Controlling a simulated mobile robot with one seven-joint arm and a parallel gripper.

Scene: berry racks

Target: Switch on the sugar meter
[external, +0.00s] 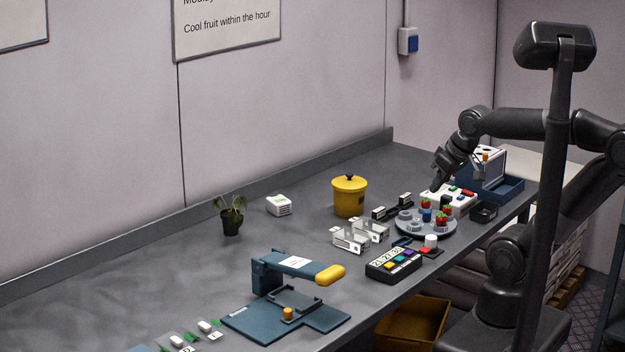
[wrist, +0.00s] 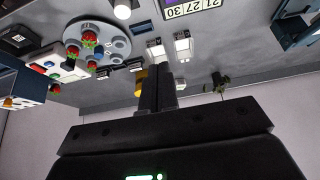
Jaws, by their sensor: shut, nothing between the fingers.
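No label I can read marks the sugar meter, so I cannot tell which device it is. A white panel (external: 462,202) with red, green and blue parts on top stands at the right of the bench; it also shows in the wrist view (wrist: 70,76). My gripper (external: 436,186) is above the panel's left end, pointing down, with no clear contact. In the wrist view my gripper (wrist: 158,82) is shut and empty. A dark box with coloured buttons and a number strip (external: 394,264) lies nearer the front edge. A blue device with a white upright part (external: 491,166) stands behind the panel.
A round grey turntable (external: 408,232) holding strawberries stands close beside the panel. A blue press (external: 290,268) stands farther left. The bench behind the pot is clear.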

